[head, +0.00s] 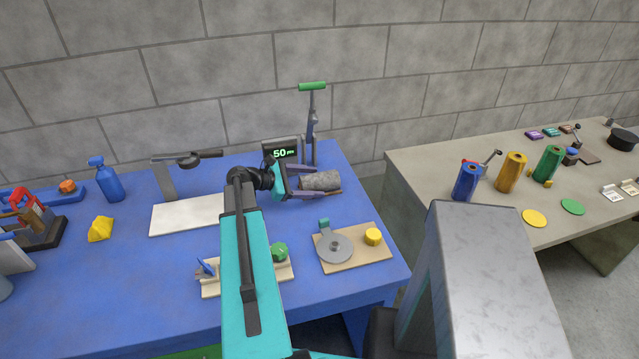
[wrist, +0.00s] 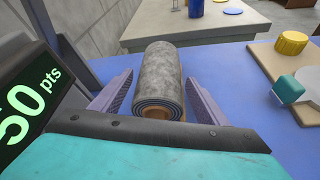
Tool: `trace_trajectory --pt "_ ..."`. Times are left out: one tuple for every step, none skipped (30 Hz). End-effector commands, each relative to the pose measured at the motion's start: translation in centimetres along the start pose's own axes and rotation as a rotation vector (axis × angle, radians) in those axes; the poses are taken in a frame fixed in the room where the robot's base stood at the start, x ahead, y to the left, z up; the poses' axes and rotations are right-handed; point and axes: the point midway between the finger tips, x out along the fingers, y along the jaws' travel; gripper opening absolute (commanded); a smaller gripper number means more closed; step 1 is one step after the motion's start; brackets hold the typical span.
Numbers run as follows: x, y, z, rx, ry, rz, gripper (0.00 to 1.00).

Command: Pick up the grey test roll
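The grey test roll (head: 319,181) lies on its side near the back right of the blue table (head: 340,283) in the head view. In the wrist view the roll (wrist: 160,78) shows its spiral end and a brown core, and it lies between the two fingers. My gripper (head: 318,184) is open around the roll. In the wrist view the fingers of my gripper (wrist: 160,95) stand on either side, with a visible gap between each finger and the roll.
A display reading 50 pts (head: 280,149) stands close to the left of my gripper. A stand with a green handle (head: 312,87) rises behind the roll. A wooden board with a grey disc (head: 354,258) lies in front. Another table (head: 480,212) stands to the right across a gap.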

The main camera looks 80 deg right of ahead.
Motion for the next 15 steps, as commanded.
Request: trace_trajectory --pt "-0.01 0.0 0.01 0.0 0.0 0.0 0.59" --pt "-0.01 0.0 0.01 0.0 0.0 0.0 0.54" --pt "-0.01 0.0 0.01 0.0 0.0 0.0 0.47" --pt "-0.01 0.0 0.01 0.0 0.0 0.0 0.42" --pt "-0.01 0.0 0.01 0.0 0.0 0.0 0.37" --pt "0.0 0.0 0.0 0.0 0.0 0.0 0.3" --pt "0.0 0.0 0.0 0.0 0.0 0.0 0.26" --pt "-0.01 0.02 0.05 0.0 -0.001 0.0 0.22" --pt "-0.01 0.01 0.05 0.0 -0.001 0.0 0.22" --pt "-0.01 0.01 0.05 0.0 -0.001 0.0 0.22" --pt "-0.01 0.01 0.04 0.0 -0.001 0.0 0.22" --pt "-0.01 0.01 0.05 0.0 -0.001 0.0 0.22" --pt "-0.01 0.01 0.05 0.0 -0.001 0.0 0.22" --pt "-0.02 0.01 0.06 0.0 -0.001 0.0 0.22" --pt "-0.03 0.02 0.09 0.0 -0.001 0.0 0.22"
